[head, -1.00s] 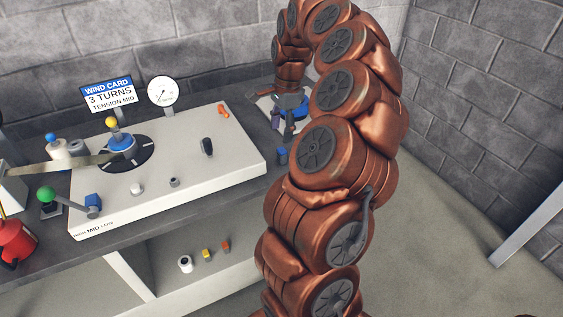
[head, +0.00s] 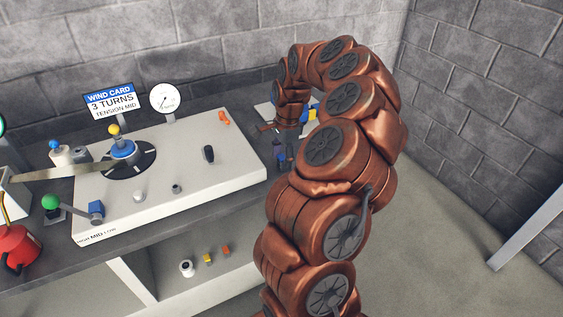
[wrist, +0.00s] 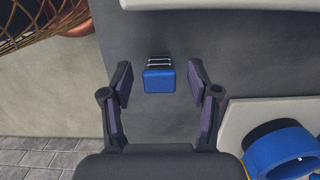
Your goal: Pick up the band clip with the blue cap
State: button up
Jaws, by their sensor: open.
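The band clip with the blue cap (wrist: 160,80) is on the dark bench top in the wrist view, its blue cap facing me and metal bands showing behind it. My gripper (wrist: 160,82) is open, with one finger on each side of the clip and a gap on both sides. The fingers do not touch it. In the head view my gripper (head: 282,158) is low over the bench, right of the white panel, and I cannot make out the clip there.
A blue ring (wrist: 285,152) on a pale plate is at lower right in the wrist view. The white panel (head: 225,165) carries knobs, a blue hub (head: 123,149) and an orange clip (head: 223,117). The shelf below holds a yellow piece (head: 208,258) and an orange piece (head: 227,250).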

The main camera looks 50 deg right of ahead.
jog(key=c, duration=1.1)
jog(key=shift+c, duration=0.2)
jog(key=shift+r, duration=0.15)
